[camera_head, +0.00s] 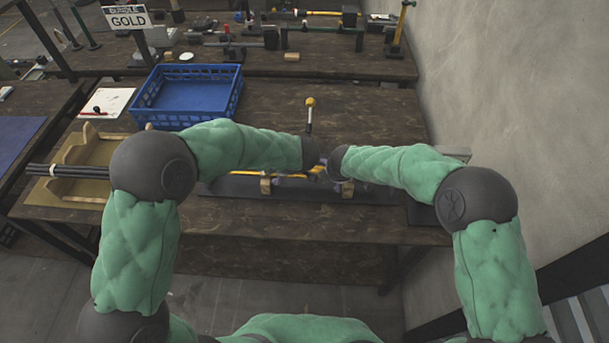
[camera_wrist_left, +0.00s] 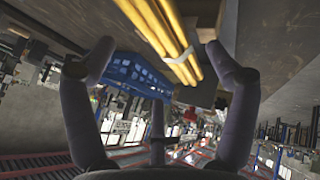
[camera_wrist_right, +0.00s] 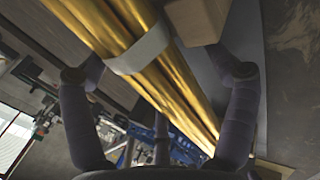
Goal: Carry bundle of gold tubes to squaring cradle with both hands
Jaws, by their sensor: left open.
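The bundle of gold tubes (camera_head: 317,170) lies across wooden blocks on a dark mat, partly hidden by my arms in the head view. In the left wrist view the tubes (camera_wrist_left: 167,38) show a pale band, and my open left gripper (camera_wrist_left: 160,48) has its fingers on either side of their line. In the right wrist view the banded tubes (camera_wrist_right: 180,85) pass close across my right gripper (camera_wrist_right: 155,60), whose fingers are spread and not closed on them. Contact cannot be told. A notched wooden cradle (camera_head: 75,150), apparently the squaring cradle, stands at left.
Black tubes (camera_head: 68,171) with a white band lie across the wooden cradle, behind my left arm. A blue crate (camera_head: 187,119) stands behind, near a sign reading BUNDLE GOLD (camera_head: 128,17). A yellow-topped post (camera_head: 309,113) rises behind the tubes. A wall bounds the right side.

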